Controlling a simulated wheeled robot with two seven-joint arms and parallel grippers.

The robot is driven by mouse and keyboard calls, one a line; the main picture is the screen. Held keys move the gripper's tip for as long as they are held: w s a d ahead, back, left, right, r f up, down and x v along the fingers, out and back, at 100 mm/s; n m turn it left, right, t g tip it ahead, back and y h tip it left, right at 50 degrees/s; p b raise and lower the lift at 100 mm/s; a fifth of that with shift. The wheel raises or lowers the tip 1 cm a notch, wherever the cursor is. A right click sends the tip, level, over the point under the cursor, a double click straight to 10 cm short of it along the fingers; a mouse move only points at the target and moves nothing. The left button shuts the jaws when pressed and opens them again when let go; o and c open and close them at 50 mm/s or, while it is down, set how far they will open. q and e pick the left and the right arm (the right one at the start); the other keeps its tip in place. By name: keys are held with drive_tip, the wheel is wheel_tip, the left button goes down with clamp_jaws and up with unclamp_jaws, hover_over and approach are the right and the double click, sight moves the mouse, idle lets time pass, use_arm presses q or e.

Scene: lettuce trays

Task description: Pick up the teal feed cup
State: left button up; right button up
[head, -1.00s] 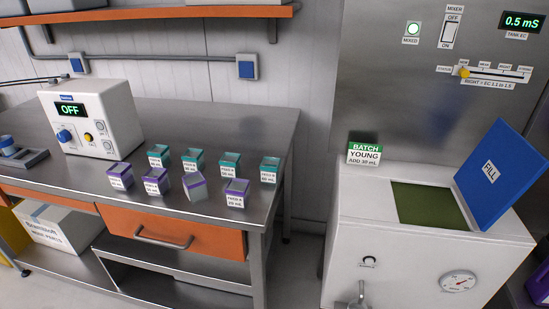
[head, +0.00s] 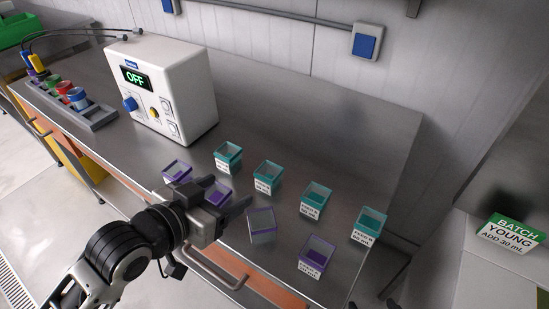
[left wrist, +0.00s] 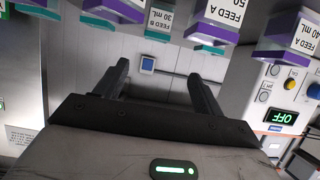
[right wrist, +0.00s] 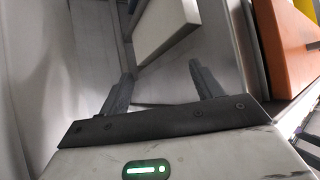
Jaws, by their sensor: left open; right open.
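Several teal-rimmed feed cups stand in a back row on the steel bench: far left (head: 228,157), second (head: 267,177), third (head: 315,199) and right (head: 369,223). A front row holds purple-rimmed cups, including one (head: 262,225) near the gripper. My left gripper (head: 226,197) is open and empty, above the front row, partly covering a purple cup (head: 217,193). In the left wrist view, cups appear upside down along the top, including a teal one labelled FEED B 30 mL (left wrist: 160,18), beyond the fingers. My right gripper (right wrist: 162,75) is open and empty, away from the cups.
A white control box (head: 165,90) reading OFF stands behind the left cups. A grey rack (head: 90,112) with coloured pieces lies further left. A white surface with a green BATCH YOUNG sign (head: 511,232) is at the right. The bench behind the teal row is clear.

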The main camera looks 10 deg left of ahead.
use_arm(q)
approach(274, 167)
drive_tip(key=shift+w+f, duration=0.2)
drive_tip(key=shift+w, duration=0.6)
drive_tip(key=shift+d+p+x, duration=0.15)
drive_tip(key=shift+p+x, duration=0.15)
drive_tip(key=shift+x, duration=1.2)
drive_tip(key=shift+d+p+x, duration=0.15)
drive_tip(key=shift+p+x, duration=0.1)
drive_tip(key=shift+x, duration=1.25)
drive_tip(key=shift+s+f, duration=0.1)
drive_tip(key=shift+s, duration=0.1)
drive_tip(key=c, duration=1.1)
